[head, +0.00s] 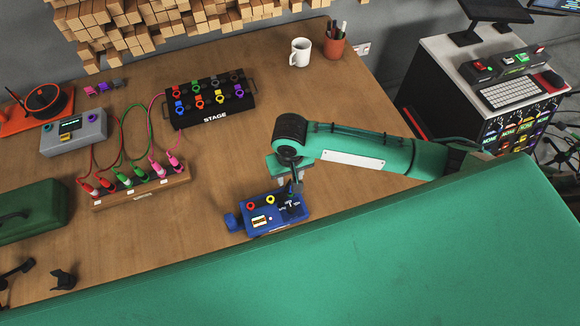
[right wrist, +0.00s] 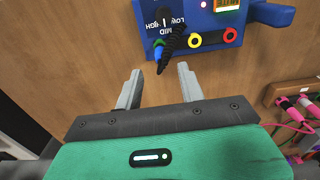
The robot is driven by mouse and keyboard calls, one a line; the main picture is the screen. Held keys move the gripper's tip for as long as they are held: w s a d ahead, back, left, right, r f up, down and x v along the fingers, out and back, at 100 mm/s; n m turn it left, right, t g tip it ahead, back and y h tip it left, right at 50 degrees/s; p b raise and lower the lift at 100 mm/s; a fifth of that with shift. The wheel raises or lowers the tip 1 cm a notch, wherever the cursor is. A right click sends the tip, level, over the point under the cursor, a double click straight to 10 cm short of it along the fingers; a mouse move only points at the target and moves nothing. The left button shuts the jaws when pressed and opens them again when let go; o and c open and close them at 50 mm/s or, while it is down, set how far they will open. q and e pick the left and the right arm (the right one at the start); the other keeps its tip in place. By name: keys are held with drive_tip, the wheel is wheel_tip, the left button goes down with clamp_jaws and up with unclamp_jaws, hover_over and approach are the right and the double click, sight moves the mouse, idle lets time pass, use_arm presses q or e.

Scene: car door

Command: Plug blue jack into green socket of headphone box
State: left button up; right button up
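The blue headphone box (head: 262,225) lies on the wooden table, and its edge shows at the top of the right wrist view (right wrist: 215,22). It has a red socket (right wrist: 230,35) and a yellow socket (right wrist: 195,41). A black-sleeved jack with a blue band (right wrist: 174,40) stands at the box beside the yellow socket, near a bit of green. How deep it sits, and most of the green socket, I cannot tell. My right gripper (right wrist: 158,88) is open just short of the jack, its fingers apart and empty; it also shows in the head view (head: 281,180). My left gripper is not in view.
A black STAGE box (head: 215,118) with several coloured knobs stands behind. A wooden strip (head: 140,192) with several plugged cables and a grey box (head: 88,135) lie left. A white mug (head: 300,53) and a pen pot (head: 334,47) stand at the back. The table's middle is clear.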

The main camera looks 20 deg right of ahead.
wheel_tip(320, 180, up, 6)
drive_tip(key=shift+f, duration=0.15)
drive_tip(key=shift+f, duration=0.1)
idle(0.7)
